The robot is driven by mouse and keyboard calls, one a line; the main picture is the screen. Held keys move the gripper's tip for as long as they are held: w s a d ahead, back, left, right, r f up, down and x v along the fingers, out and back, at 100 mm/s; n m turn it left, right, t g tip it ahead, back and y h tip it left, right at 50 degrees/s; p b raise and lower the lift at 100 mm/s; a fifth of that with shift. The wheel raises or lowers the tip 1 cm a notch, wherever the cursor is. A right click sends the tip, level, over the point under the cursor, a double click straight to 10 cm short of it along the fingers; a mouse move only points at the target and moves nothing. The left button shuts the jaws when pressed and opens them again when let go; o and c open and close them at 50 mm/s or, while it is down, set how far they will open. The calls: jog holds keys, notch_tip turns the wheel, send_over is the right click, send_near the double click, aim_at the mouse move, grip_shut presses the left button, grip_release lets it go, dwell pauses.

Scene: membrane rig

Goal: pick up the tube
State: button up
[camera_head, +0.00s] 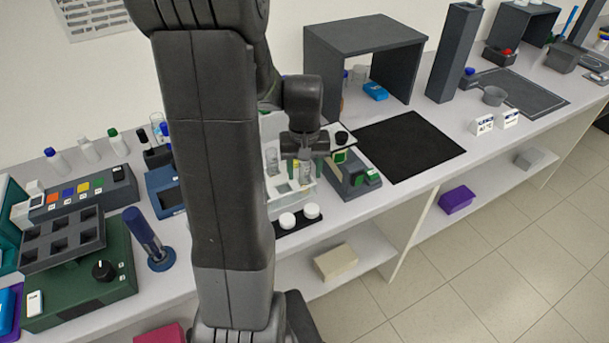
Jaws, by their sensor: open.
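My gripper (305,156) points down over a pale rig (277,187) on the bench, near the middle of the view. A small clear, greyish tube (305,173) stands upright just below or between the fingers. The jaws are open. I cannot tell whether the fingers touch the tube. My arm hides the left part of the rig, and the gripper hides the tube's top.
A grey-green device (352,178) stands close on the right, with a black mat (409,146) beyond it. A blue-handled tool (147,236) stands left of my arm.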

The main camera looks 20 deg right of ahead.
jog(key=c, duration=0.9)
jog(key=shift+c, duration=0.2)
